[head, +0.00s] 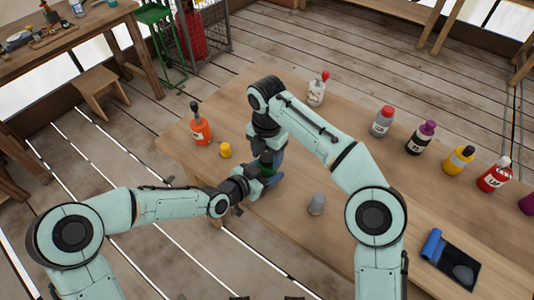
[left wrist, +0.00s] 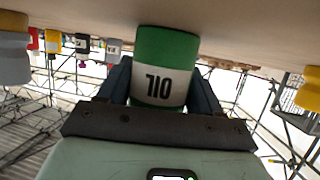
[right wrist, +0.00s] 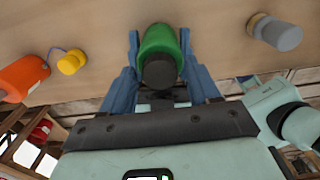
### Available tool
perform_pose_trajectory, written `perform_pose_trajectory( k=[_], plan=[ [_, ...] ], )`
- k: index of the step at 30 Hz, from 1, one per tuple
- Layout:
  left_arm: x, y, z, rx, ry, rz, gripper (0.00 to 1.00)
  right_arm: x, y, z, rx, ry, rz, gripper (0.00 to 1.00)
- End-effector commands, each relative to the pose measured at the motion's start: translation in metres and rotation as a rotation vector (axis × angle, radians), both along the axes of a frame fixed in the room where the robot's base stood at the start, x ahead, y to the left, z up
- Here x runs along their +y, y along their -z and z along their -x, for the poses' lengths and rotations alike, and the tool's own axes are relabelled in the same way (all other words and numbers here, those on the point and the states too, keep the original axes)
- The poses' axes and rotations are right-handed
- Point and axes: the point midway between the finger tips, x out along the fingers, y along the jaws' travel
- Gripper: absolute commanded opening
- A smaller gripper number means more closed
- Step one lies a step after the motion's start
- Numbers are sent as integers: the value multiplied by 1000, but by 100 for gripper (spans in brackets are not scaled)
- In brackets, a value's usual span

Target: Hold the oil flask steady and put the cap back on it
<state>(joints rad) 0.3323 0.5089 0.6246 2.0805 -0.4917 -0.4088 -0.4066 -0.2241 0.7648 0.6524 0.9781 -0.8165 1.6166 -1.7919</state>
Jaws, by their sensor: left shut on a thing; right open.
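The oil flask (left wrist: 165,82) is green with a white label, which reads upside down in the left wrist view. My left gripper (left wrist: 166,72) is shut around its body, one finger on each side, at the table. In the right wrist view the green flask (right wrist: 158,40) has a dark cap-like piece (right wrist: 159,71) at its top end; how firmly it is seated cannot be told. My right gripper (right wrist: 160,34) is open above, its blue fingers on either side of the flask top with gaps. In the head view the arms partly hide the flask (head: 267,171).
A grey capped container (head: 317,204) stands nearby on the wooden table (head: 285,235). An orange bottle (head: 200,131) and a yellow piece (head: 225,150) are at the left. Several bottles line the far side. A blue roll (head: 432,244) lies by a dark tray (head: 462,262).

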Motion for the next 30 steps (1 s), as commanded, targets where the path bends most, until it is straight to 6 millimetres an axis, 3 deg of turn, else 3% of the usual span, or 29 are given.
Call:
perform_pose_trajectory(
  k=[8, 13, 20, 30],
  plan=[
    [0, -1, 0, -1, 0, 0, 0, 0, 1, 0, 0, 0, 0, 61],
    [0, -1, 0, -1, 0, 1, 0, 0, 1, 0, 0, 0, 0, 5],
    [0, -1, 0, -1, 0, 1, 0, 1, 1, 0, -1, 110, 1, 3],
    [0, -1, 0, -1, 0, 0, 0, 1, 1, 0, -2, 912, 1, 3]
  ],
)
